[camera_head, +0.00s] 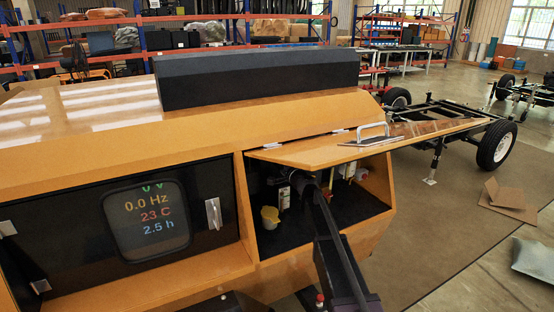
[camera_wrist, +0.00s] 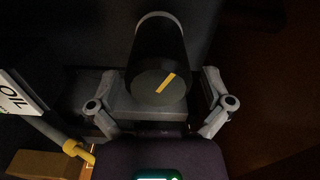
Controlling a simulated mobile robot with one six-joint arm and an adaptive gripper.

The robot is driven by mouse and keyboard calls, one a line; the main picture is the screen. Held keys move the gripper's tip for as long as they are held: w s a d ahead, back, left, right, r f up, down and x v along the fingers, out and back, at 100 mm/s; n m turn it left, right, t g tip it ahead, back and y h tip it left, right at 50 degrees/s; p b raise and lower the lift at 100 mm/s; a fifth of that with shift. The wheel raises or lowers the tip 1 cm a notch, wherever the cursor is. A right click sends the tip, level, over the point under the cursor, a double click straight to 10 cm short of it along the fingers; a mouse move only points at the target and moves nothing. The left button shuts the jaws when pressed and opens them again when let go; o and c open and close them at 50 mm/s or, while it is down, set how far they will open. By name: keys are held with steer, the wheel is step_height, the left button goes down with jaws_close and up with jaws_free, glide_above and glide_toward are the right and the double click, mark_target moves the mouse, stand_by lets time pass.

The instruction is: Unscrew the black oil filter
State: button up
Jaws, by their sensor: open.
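The black oil filter (camera_wrist: 160,84) shows in the wrist view as a dark cylinder with a yellow stripe on its end face. It is attached at a grey mount behind it, and where it joins is dark. My gripper (camera_wrist: 160,98) is open, with one finger on each side of the filter. Gaps show between the fingers and the filter, so it is not clamped. In the head view my arm reaches into the open compartment (camera_head: 281,239) of the orange light tower, and my arm and the shadow hide the filter there.
A white OIL label (camera_wrist: 14,96) and a yellow handle (camera_wrist: 78,149) lie left of my gripper. In the compartment stands a yellow-capped container (camera_head: 270,217). The raised hatch (camera_head: 330,150) overhangs my arm. A display panel (camera_head: 148,219) is to the left.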

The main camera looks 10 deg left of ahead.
stand_by(0.8)
steer(key=c, duration=1.1)
steer(key=n, duration=0.5)
steer(key=shift+n, duration=0.3)
steer(key=n, duration=0.4)
steer(key=shift+n, duration=0.4)
